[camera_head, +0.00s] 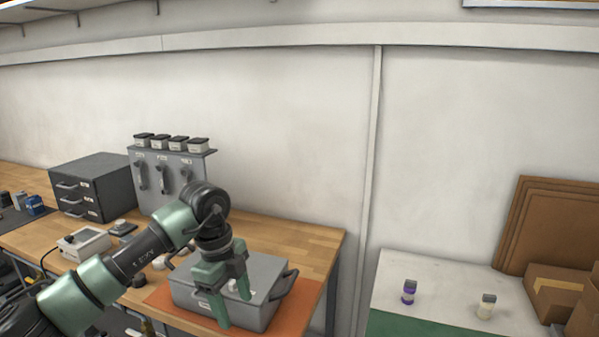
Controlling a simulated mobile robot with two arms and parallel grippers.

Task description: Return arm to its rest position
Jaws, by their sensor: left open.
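My left arm comes in from the lower left and bends downward over the wooden workbench. My left gripper (232,292) is open, its two green fingers pointing down in front of and over the grey case (262,301) on the orange mat (296,309). A small pale knob-like part (240,285) shows between the fingers. I cannot tell whether the fingers touch the case. Part of the case is hidden behind the gripper. My right gripper is not in view.
A dark drawer unit (92,187) and a grey panel (165,178) with several jars on top stand at the back of the bench. On the right, a separate table (447,276) holds a purple bottle (408,292), a pale bottle (486,307) and cardboard boxes (556,292). A gap separates the tables.

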